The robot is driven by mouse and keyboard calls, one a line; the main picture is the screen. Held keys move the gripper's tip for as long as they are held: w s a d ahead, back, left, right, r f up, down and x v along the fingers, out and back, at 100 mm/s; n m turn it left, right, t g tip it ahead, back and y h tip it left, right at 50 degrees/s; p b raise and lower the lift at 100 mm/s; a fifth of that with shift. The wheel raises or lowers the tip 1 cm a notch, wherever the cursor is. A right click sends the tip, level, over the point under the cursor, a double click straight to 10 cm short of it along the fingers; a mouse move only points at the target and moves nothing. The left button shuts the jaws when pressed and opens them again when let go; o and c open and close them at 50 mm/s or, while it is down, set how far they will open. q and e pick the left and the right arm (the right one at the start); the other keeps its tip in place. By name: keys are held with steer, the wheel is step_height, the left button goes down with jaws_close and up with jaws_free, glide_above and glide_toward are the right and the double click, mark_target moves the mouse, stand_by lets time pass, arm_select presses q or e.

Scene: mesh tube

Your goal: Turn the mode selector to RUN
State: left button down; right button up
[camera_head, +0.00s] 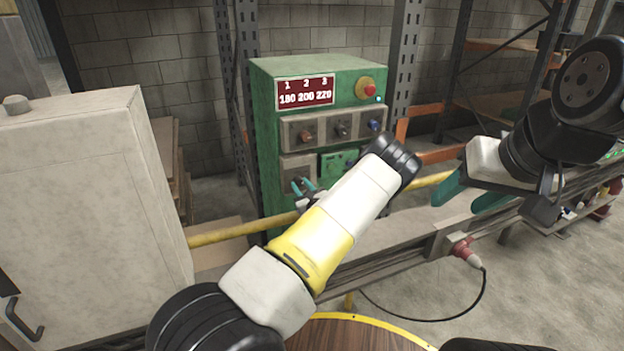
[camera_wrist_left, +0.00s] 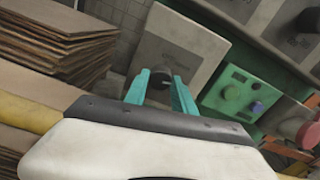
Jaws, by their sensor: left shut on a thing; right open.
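The mode selector appears to be the dark round knob (camera_wrist_left: 160,80) on a grey plate (camera_wrist_left: 180,45) in the left wrist view. Its lettering is too blurred to read. In the head view the plate (camera_head: 296,166) is low on the left of the green cabinet (camera_head: 262,110); the knob is hidden there. My left gripper (camera_head: 303,187) is at this plate, and its teal fingers (camera_wrist_left: 160,90) stand on either side of the knob, shut on it. Which way the knob points I cannot tell. My right gripper (camera_head: 470,196) is open and empty, away to the right.
Above the plate is a row of three knobs (camera_head: 340,129), a red number display (camera_head: 306,91) and a red emergency button (camera_head: 366,87). A small green panel (camera_wrist_left: 240,92) with buttons is to the right. A yellow rail (camera_head: 225,233) runs in front.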

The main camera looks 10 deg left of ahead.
arm_select(q)
steer(key=shift+m, duration=1.1)
steer(key=c, duration=1)
jaws_free()
steer(key=shift+c, duration=0.2)
steer(key=shift+s+d, duration=0.1)
